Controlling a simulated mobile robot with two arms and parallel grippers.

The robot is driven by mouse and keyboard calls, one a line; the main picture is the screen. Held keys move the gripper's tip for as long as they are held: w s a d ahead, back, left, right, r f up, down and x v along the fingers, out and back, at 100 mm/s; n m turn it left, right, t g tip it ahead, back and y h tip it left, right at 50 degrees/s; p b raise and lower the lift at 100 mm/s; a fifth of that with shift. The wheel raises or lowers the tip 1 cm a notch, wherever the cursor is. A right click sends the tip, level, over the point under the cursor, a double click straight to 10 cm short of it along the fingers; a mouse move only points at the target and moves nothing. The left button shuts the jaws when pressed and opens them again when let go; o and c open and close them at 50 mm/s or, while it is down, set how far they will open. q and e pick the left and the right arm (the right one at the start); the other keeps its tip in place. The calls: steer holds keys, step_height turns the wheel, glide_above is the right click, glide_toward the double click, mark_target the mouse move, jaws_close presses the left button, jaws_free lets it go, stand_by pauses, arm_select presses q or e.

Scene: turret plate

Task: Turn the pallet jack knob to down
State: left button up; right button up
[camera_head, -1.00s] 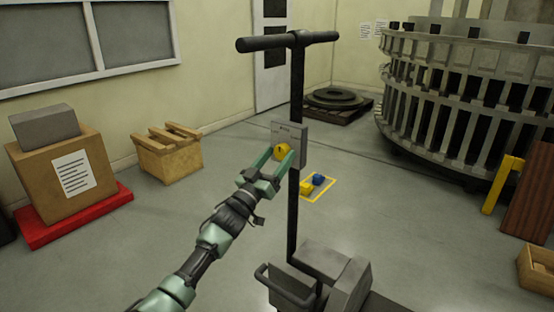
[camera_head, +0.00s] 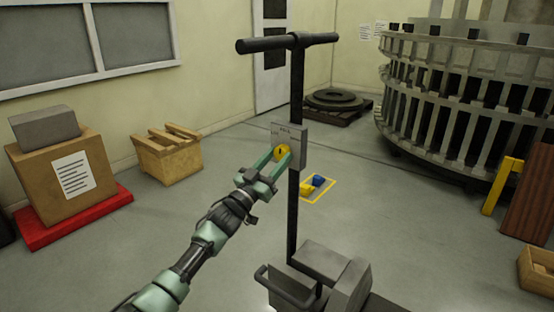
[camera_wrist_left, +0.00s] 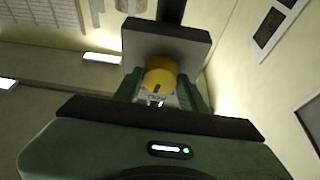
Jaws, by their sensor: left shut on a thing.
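The yellow knob (camera_head: 282,152) sits on the front of a grey panel (camera_head: 302,146) on the dark post of the pallet jack (camera_head: 294,90). My left gripper (camera_head: 277,158) has its two green fingers on either side of the knob and is shut on it. In the left wrist view the knob (camera_wrist_left: 160,76) is between the fingers, with a dark mark at its lower edge, in front of the panel (camera_wrist_left: 166,40). Small lettering on the panel is too small to read surely. My right gripper is not in view.
The jack's grey base (camera_head: 335,272) stands in front. A yellow-outlined floor square (camera_head: 328,194) with blue and yellow items lies behind the post. A wooden crate (camera_head: 168,156) and a cardboard box (camera_head: 62,170) on a red pallet stand left. A large ribbed ring (camera_head: 470,100) stands right.

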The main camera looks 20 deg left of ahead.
arm_select(q)
steer(key=m+g+h, duration=0.1)
steer(key=m+h, duration=0.1)
steer(key=m, duration=0.3)
steer(key=shift+w+a, duration=0.1)
steer(key=shift+a, duration=0.05)
steer(key=m+g+h, duration=0.1)
steer(key=m, duration=0.1)
steer(key=shift+r+m, duration=0.1)
steer(key=shift+m, duration=0.2)
steer(key=m+g+h, duration=0.1)
steer(key=m, duration=0.1)
steer(key=shift+m, duration=0.3)
steer(key=shift+m+g, duration=0.3)
steer(key=shift+m, duration=0.3)
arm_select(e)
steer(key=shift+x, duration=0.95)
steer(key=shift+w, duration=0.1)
arm_select(q)
steer(key=o, duration=1.4)
steer(key=shift+c, duration=0.2)
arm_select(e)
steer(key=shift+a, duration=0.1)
